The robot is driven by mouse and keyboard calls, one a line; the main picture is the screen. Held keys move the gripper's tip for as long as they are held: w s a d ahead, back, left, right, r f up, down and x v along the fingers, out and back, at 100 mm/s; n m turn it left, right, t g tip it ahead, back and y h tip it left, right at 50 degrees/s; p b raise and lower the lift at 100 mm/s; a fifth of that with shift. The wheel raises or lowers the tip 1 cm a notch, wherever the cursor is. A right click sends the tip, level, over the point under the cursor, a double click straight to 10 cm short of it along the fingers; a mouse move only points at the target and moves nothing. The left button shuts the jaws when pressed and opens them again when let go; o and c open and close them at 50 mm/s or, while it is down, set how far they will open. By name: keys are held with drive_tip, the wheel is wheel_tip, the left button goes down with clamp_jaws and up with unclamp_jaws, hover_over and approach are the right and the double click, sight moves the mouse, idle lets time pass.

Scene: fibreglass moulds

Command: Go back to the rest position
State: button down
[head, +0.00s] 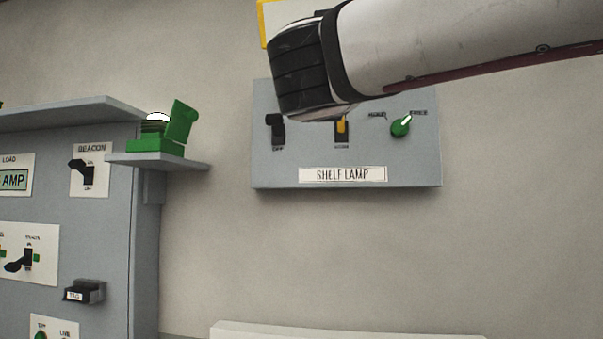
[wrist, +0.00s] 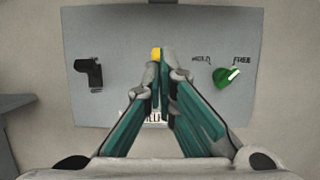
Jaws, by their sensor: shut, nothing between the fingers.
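In the wrist view my gripper (wrist: 161,68) points at the grey shelf lamp panel (wrist: 210,20). Its two fingers come together at the tips, shut with nothing between them. A yellow-tipped switch (wrist: 156,54) shows just beyond the fingertips; I cannot tell whether they touch it. In the head view my arm reaches in from the upper right across the top of the panel (head: 280,155), and its dark end hides part of it. The fingers are not visible there. The yellow switch (head: 342,125) shows just below the arm's end.
The panel also has a black switch (head: 277,130) and a green knob (head: 401,127). At left stands a grey cabinet (head: 110,220) with switches. A small shelf (head: 190,163) juts from it and bears a green clamp-like object (head: 180,122).

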drive_tip(key=s+f+n+g+y, duration=0.25)
drive_tip(key=f+n+y, duration=0.25)
drive_tip(key=f+n, duration=0.7)
drive_tip(key=s+f+n+g+y, duration=0.2)
drive_tip(key=f+n+g+y, duration=0.2)
drive_tip(key=f+n, duration=0.8)
drive_tip(key=s+d+f+n+g+h, duration=0.1)
drive_tip(key=s+d+f+n+g, duration=0.2)
drive_tip(key=s+f, duration=0.3)
drive_tip(key=s+d+f+n+g+h, duration=0.2)
drive_tip(key=s+d+f+n, duration=0.3)
drive_tip(key=f, duration=0.5)
drive_tip(key=s+d+f+n+g+h, duration=0.1)
drive_tip(key=s+d+f+n+g, duration=0.3)
drive_tip(key=s+d+f+n, duration=0.1)
wheel_tip(320, 180, down, 3)
drive_tip(key=shift+s+r+n+h, duration=0.1)
drive_tip(key=shift+s+n+h, duration=0.4)
drive_tip(key=shift+s, duration=0.4)
drive_tip(key=c, duration=2.4)
unclamp_jaws()
drive_tip(key=shift+a+g, duration=0.1)
drive_tip(key=shift+g, duration=0.15)
